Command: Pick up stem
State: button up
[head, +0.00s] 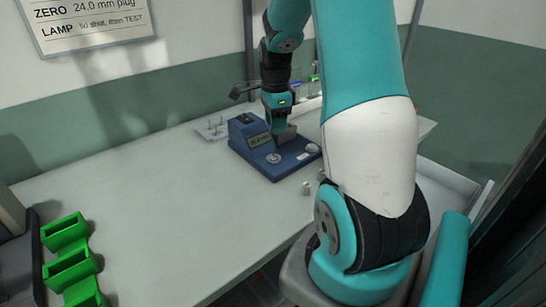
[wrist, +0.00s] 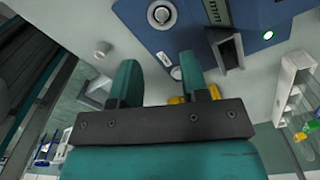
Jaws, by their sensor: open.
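I cannot pick out the stem with certainty in either view. My gripper (head: 277,124) points down at the blue instrument (head: 240,140) on the bench. In the wrist view my gripper (wrist: 160,64) has its two teal fingers apart, with nothing seen held between them. A yellow item (wrist: 178,100) shows partly behind the finger bases; the rest of it is hidden. A round silver knob (wrist: 161,14) on the instrument lies beyond the fingertips. A dark rectangular holder (wrist: 231,52) stands just right of the right finger.
A small pale cylinder (head: 306,188) stands on the bench in front of the instrument. Green blocks (head: 70,262) are at the lower left.

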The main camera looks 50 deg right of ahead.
aim_at(273, 150)
jog(key=f, duration=0.3)
jog(key=f+p, duration=0.1)
jog(key=f, duration=0.5)
jog(key=shift+w+a+f, duration=0.1)
jog(key=shift+w+f, duration=0.05)
jog(key=shift+w, duration=0.15)
grip_shut()
